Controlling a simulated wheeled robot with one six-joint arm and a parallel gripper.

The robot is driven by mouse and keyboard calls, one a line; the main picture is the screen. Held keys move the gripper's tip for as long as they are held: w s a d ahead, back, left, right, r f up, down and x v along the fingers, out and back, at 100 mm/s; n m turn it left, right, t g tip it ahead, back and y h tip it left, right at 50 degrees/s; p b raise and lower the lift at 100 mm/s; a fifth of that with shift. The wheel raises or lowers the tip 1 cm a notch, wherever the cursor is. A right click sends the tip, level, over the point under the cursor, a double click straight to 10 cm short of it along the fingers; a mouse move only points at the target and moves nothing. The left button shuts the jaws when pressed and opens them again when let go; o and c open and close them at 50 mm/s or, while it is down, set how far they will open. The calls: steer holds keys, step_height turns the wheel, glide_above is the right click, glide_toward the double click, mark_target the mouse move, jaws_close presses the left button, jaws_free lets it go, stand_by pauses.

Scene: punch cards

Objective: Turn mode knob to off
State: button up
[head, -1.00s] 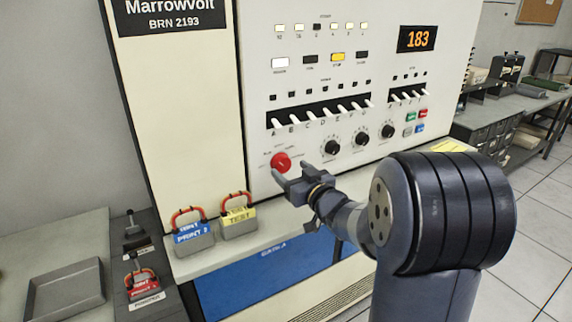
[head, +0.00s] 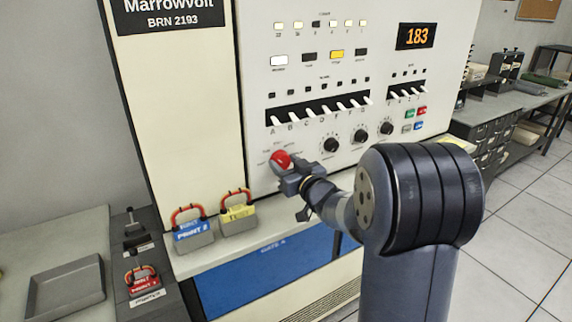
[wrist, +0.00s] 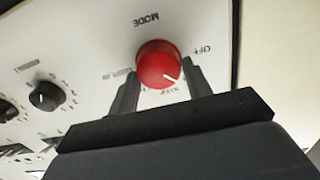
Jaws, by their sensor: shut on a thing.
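The red mode knob (head: 281,160) sits low on the cream console panel, below the row of lever switches. In the wrist view the knob (wrist: 158,62) shows a white pointer line slanting to the lower right, towards a partly hidden label. The "OFF" label (wrist: 203,50) is to the knob's right in that view, and "MODE" is above it. My gripper (head: 289,174) is at the knob. In the wrist view its fingers (wrist: 160,70) stand on either side of the knob and are shut on it. Part of the knob's lower side and the labels there are hidden.
Black knobs (head: 331,145) and lever switches (head: 325,112) are close by on the panel. Blue (head: 193,233) and yellow (head: 238,219) handled blocks stand on the ledge below left. An empty grey tray (head: 65,290) lies further left.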

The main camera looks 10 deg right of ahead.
steer(key=shift+c, duration=1.1)
steer(key=shift+f+b, duration=0.1)
steer(key=shift+b, duration=0.25)
steer(key=n+b, duration=0.3)
steer(key=b, duration=0.1)
steer(key=shift+a+f+n, duration=0.1)
steer(key=shift+n, duration=0.2)
steer(key=n+b, duration=0.4)
steer(key=n, duration=0.1)
steer(key=shift+a, duration=0.1)
steer(key=shift+n, duration=0.3)
steer(key=o, duration=1)
steer(key=shift+s, duration=0.1)
steer(key=v, duration=1)
steer(key=shift+s, duration=0.35)
